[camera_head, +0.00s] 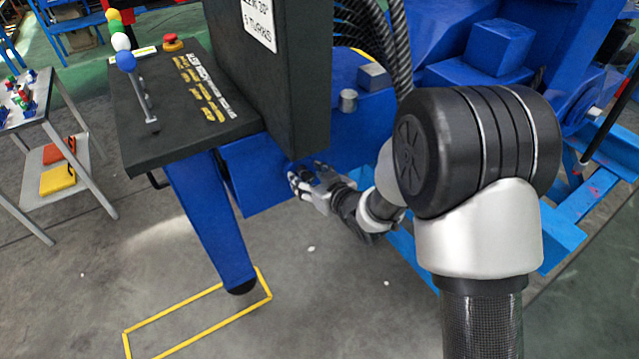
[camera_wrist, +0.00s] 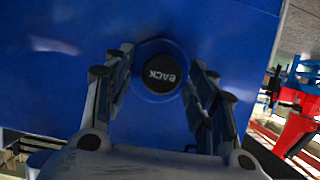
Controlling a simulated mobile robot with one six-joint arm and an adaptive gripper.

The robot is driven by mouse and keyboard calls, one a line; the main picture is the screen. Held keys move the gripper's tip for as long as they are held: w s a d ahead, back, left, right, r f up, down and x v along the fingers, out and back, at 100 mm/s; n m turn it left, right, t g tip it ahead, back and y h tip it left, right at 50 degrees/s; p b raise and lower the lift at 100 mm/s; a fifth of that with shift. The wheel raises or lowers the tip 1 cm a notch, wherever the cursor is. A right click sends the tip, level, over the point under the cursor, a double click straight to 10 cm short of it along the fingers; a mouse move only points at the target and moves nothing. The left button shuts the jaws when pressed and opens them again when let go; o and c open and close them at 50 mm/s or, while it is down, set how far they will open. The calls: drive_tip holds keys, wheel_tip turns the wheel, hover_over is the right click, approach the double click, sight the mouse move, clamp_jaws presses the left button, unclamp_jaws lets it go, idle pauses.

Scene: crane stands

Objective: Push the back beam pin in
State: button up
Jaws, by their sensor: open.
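The back beam pin (camera_wrist: 162,75) shows in the wrist view as a round black cap with the word BACK, upside down. It sits in a round blue collar on the side of the blue beam (camera_wrist: 60,70). My gripper (camera_wrist: 165,85) is open, with one finger on either side of the pin. I cannot tell whether the fingers touch the collar. In the head view my gripper (camera_head: 302,180) is at the side of the blue beam (camera_head: 250,172), under the dark panel, and the pin is hidden there.
A black control console (camera_head: 185,100) with a lever and a red button stands left of the beam. A blue leg (camera_head: 210,215) reaches the floor near a yellow outline. A side table (camera_head: 30,105) stands at far left. The floor in front is mostly clear.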

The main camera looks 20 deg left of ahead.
drive_tip(key=v, duration=1)
drive_tip(key=shift+s+d+r, duration=0.25)
drive_tip(key=s+d+r+m+t+h, duration=0.1)
drive_tip(key=d+r+m+h, duration=0.25)
drive_tip(key=d, duration=0.65)
drive_tip(key=d+r+m+h, duration=0.2)
drive_tip(key=d+r+h, duration=0.3)
drive_tip(key=d, duration=0.4)
drive_tip(key=s+d+r+m+g+h, duration=0.1)
drive_tip(key=s+d, duration=0.3)
drive_tip(key=s, duration=0.7)
drive_tip(key=s+d+r+m+g+h, duration=0.1)
drive_tip(key=s+d+r+m+g, duration=0.1)
drive_tip(key=s, duration=0.9)
drive_tip(key=shift+s+d+m+g, duration=0.35)
drive_tip(key=shift+d+m+g, duration=0.4)
drive_tip(key=shift+d+g, duration=0.35)
drive_tip(key=shift+r, duration=0.1)
